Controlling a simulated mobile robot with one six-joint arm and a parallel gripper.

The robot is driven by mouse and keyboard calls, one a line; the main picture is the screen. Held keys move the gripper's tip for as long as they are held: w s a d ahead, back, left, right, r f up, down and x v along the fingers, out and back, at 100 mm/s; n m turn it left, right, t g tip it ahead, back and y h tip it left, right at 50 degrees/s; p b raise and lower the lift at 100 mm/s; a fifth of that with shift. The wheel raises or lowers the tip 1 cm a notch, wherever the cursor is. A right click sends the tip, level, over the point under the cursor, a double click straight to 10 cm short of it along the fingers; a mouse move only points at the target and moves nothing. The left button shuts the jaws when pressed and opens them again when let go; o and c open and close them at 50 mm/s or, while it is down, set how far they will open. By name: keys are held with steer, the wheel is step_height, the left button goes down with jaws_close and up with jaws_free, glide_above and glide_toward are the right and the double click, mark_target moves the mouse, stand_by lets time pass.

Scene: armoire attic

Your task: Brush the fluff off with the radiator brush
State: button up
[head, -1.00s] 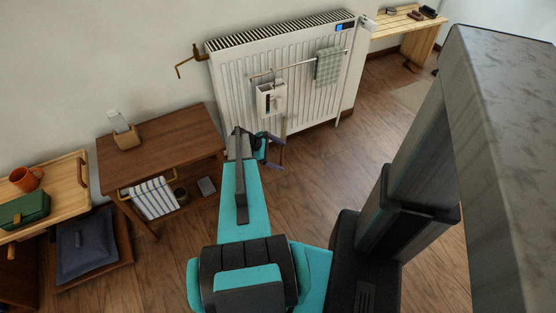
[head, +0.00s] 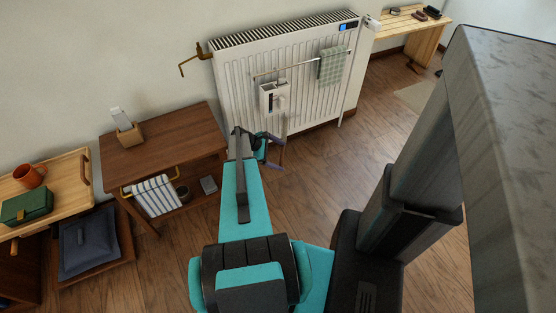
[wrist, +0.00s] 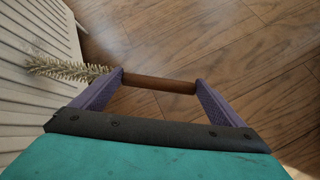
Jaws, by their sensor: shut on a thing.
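The radiator brush (wrist: 68,70) has a brown handle and pale, bushy bristles. In the wrist view, my gripper (wrist: 160,82) is shut on the handle between its purple fingers. The bristles point left, over the white radiator's ribbed front (wrist: 30,100); I cannot tell whether they touch it. In the head view, the radiator (head: 310,95) stands against the wall with a dark slotted top grille. My gripper (head: 272,150) is low in front of its lower left part. I cannot make out any fluff.
A rail on the radiator carries a checked green cloth (head: 332,66) and a white box (head: 273,97). A brown side table (head: 165,140) stands left of my arm. A wooden bench (head: 410,25) is at the back right. The floor right of my gripper is clear.

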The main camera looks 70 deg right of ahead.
steer(key=shift+w+a+f, duration=0.1)
steer(key=shift+w+f, duration=0.1)
steer(key=shift+f, duration=0.2)
steer(key=shift+s, duration=0.25)
steer(key=shift+s+d, duration=0.3)
steer(key=shift+d, duration=0.05)
stand_by(0.5)
steer(key=shift+s+d, duration=0.1)
steer(key=shift+d, duration=0.05)
steer(key=shift+s+d, duration=0.2)
steer(key=shift+d, duration=0.25)
steer(key=shift+d, duration=0.1)
steer(key=shift+s+d, duration=0.1)
steer(key=shift+s, duration=0.05)
